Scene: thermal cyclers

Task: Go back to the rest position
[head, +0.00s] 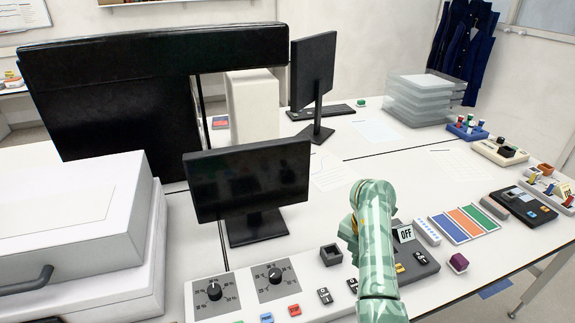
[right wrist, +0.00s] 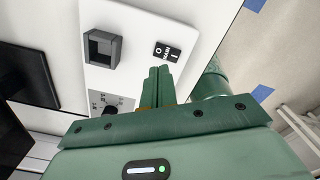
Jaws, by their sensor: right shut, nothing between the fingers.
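My right arm, pale green, rises from the bottom edge in the head view and bends over the white control panel (head: 240,311). Its gripper (head: 349,228) is mostly hidden behind the arm there. In the right wrist view the green fingers (right wrist: 158,76) are together with nothing between them. They point at the white panel (right wrist: 128,62), near a black rocker switch marked MAIN (right wrist: 168,51). I cannot tell whether they touch the panel. My left gripper is in neither view.
On the panel are two knobs (head: 214,291) and a black square socket (head: 331,254). A small monitor (head: 250,178) stands behind it, a white machine (head: 75,215) at left. An OFF sign (head: 405,234) and coloured plates (head: 465,224) lie by my arm. Trays (head: 425,100) stand far back.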

